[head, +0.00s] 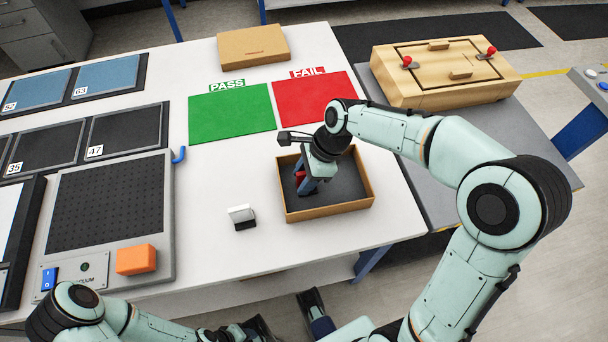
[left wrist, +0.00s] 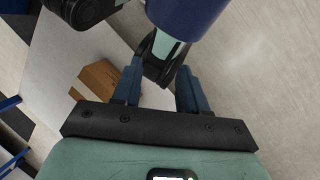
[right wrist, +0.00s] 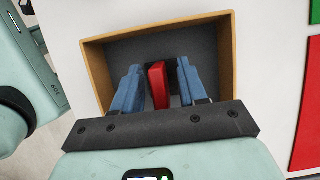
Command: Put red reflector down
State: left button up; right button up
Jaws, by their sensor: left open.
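The red reflector (head: 300,177) is inside the shallow brown box with a dark floor (head: 345,210). In the right wrist view the reflector (right wrist: 158,85) stands between my right gripper's fingers (right wrist: 158,68), with a visible gap on each side. My right gripper (head: 304,186) is open and reaches down into the left part of the box. Whether the reflector touches the box floor is hard to tell. My left gripper (left wrist: 160,80) is open and empty, away from the box, near the table's front side.
A green PASS mat (head: 230,113) and a red FAIL mat (head: 312,100) lie behind the box. A small white and black object (head: 241,216) stands left of it. A closed carton (head: 253,45) and a wooden case (head: 440,75) are farther back.

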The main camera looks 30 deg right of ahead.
jog(key=p+v, duration=0.2)
jog(key=v, duration=1)
jog(key=shift+r+p, duration=0.2)
jog(key=shift+p, duration=0.1)
